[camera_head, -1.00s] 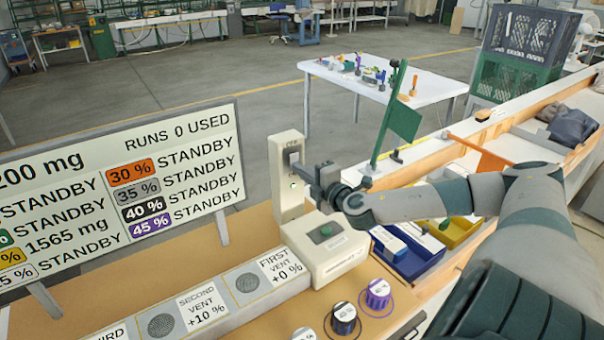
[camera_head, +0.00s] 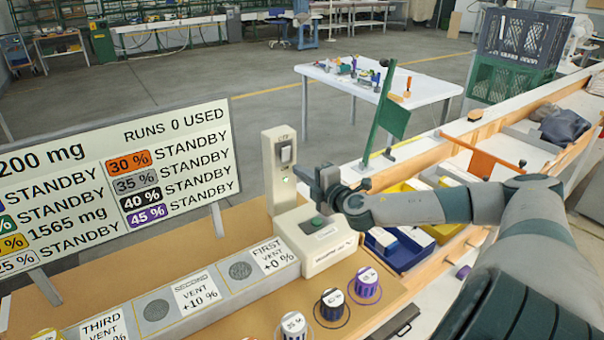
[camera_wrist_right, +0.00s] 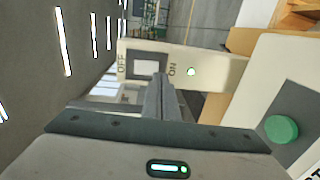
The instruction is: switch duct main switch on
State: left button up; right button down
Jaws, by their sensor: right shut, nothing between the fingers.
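The duct main switch is a cream upright post (camera_head: 279,196) with a rocker (camera_head: 286,152) in a dark frame. In the right wrist view its rocker (camera_wrist_right: 150,66) sits between the OFF and ON labels, and a small lamp (camera_wrist_right: 191,71) by ON glows green. I cannot tell clearly which way the rocker is tipped. My right gripper (camera_head: 322,178) is shut and empty, to the right of the post and a little below the rocker, apparently clear of it. Its fingers (camera_wrist_right: 163,95) also show in the wrist view, in front of the switch. My left gripper is not in view.
A cream box (camera_head: 318,240) with a green button stands just below my right gripper. A row of vents (camera_head: 198,292) runs left from it. The display board (camera_head: 120,180) reads STANDBY. Knob-like coloured containers (camera_head: 366,283) stand in front, and a green flag (camera_head: 391,115) stands behind.

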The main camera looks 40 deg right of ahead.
jog(key=s+a+f+b, duration=0.1)
jog(key=s+b, duration=0.1)
jog(key=s, duration=0.7)
jog(key=shift+s+a, duration=0.15)
jog(key=shift+a, duration=0.2)
dwell(0.7)
